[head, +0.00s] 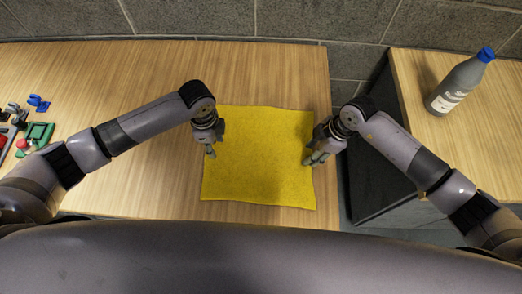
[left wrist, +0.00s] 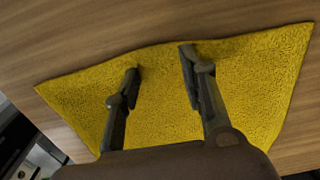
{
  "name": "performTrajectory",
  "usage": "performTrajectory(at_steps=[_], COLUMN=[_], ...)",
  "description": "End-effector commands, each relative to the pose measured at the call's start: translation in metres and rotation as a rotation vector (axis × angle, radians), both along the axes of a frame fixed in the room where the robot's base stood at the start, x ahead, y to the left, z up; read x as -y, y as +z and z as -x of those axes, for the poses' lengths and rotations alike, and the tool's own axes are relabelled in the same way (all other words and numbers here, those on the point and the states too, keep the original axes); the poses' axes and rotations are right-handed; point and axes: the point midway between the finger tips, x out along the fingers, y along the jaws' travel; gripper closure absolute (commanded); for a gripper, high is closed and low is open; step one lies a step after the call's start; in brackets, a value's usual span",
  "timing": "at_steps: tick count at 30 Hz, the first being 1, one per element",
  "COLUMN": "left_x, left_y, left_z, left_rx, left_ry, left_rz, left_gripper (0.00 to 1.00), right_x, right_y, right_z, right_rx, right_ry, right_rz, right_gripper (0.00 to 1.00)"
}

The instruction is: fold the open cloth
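A yellow cloth (head: 258,160) lies flat and spread out on the wooden table. It fills much of the left wrist view (left wrist: 160,75). My left gripper (head: 211,152) is over the cloth's left side in the head view. In the left wrist view its two fingers (left wrist: 160,75) are apart with nothing held between them. My right gripper (head: 311,160) is at the cloth's right edge. Its fingertips are small in the head view, and I cannot tell whether they are apart or whether they touch the cloth.
The wooden table (head: 120,75) has free room left of and behind the cloth. Small coloured parts and a green piece (head: 40,132) lie at the far left. A grey bottle with a blue cap (head: 460,85) stands on a separate wooden surface (head: 425,68) at right, beyond a gap.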

Motion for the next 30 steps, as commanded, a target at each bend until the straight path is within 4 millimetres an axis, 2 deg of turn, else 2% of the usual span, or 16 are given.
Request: performTrajectory(at_steps=[12, 30], left_x=[0.0001, -0.0002], left_y=[-0.0027, -0.0036], left_z=[0.0005, 0.0011], left_rx=[-0.001, -0.003], left_ry=[0.000, 0.000], left_rz=[0.000, -0.001], left_gripper=[0.62, 0.82], right_x=[0.0002, 0.0007], right_y=[-0.0017, -0.0024], right_z=[0.0002, -0.0002], right_rx=[-0.001, 0.001], right_ry=[-0.001, -0.001], right_rz=[0.001, 0.002], right_gripper=[0.62, 0.82])
